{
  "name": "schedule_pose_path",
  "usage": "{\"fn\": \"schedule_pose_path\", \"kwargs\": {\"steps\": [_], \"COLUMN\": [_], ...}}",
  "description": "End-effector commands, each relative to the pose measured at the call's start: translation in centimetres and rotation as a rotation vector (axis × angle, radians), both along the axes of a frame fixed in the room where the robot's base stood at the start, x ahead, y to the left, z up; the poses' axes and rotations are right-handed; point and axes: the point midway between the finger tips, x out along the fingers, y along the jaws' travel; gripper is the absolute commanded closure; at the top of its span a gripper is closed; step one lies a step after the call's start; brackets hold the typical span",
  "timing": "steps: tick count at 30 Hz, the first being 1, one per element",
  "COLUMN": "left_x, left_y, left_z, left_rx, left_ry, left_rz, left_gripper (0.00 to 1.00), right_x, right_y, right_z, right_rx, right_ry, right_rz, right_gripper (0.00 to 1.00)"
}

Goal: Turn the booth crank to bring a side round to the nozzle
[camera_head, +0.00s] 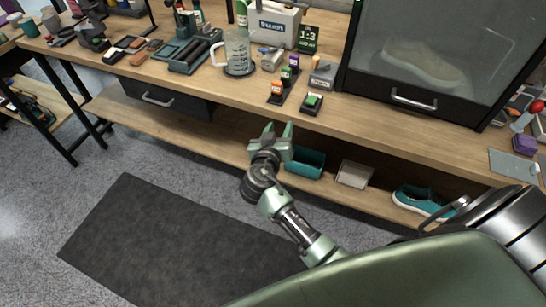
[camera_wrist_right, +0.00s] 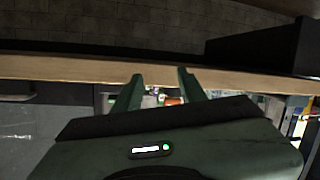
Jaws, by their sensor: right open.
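The booth (camera_head: 440,98) is a dark cabinet with a glass front and a bar handle, at the upper right of the head view. A pale sneaker (camera_head: 396,58) shows dimly behind the glass. A lever with a red knob (camera_head: 537,107) stands at the right edge, beside the booth; it may be the crank. No nozzle can be made out. My right gripper (camera_head: 271,128) is open and empty, in front of the bench edge, well left of the red knob. In the right wrist view its fingers (camera_wrist_right: 160,84) are apart with nothing between them. My left gripper is not in view.
The wooden bench (camera_head: 240,92) holds a jug (camera_head: 237,52), a white box (camera_head: 273,24), small coloured blocks and tools. The lower shelf holds a teal bin (camera_head: 305,164), a grey box (camera_head: 354,174) and a teal sneaker (camera_head: 421,201). A dark mat (camera_head: 170,240) lies on the floor.

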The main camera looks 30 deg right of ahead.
Motion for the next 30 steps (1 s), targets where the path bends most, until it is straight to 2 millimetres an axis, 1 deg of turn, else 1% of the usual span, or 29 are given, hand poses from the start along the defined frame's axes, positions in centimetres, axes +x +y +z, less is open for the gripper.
{"fn": "schedule_pose_path", "kwargs": {"steps": [1, 6, 9, 13, 19, 30], "left_x": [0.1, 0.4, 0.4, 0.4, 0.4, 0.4], "left_y": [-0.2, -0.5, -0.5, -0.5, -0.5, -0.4], "left_z": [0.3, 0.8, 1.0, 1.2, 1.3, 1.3], "left_rx": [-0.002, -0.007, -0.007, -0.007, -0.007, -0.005], "left_ry": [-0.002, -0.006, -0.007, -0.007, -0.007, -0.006], "left_rz": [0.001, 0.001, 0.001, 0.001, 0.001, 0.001], "left_gripper": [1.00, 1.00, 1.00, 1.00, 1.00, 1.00], "right_x": [-0.1, -0.6, -0.9, -1.3, -1.7, -1.7], "right_y": [0.2, 0.8, 1.1, 1.5, 1.7, 1.7], "right_z": [-0.9, -4.1, -5.7, -7.2, -8.4, -8.5], "right_rx": [0.000, 0.006, 0.009, 0.013, 0.017, 0.018], "right_ry": [0.031, 0.119, 0.164, 0.205, 0.235, 0.237], "right_rz": [0.014, 0.064, 0.089, 0.113, 0.129, 0.131], "right_gripper": [0.59, 0.59, 0.59, 0.59, 0.59, 0.59]}}
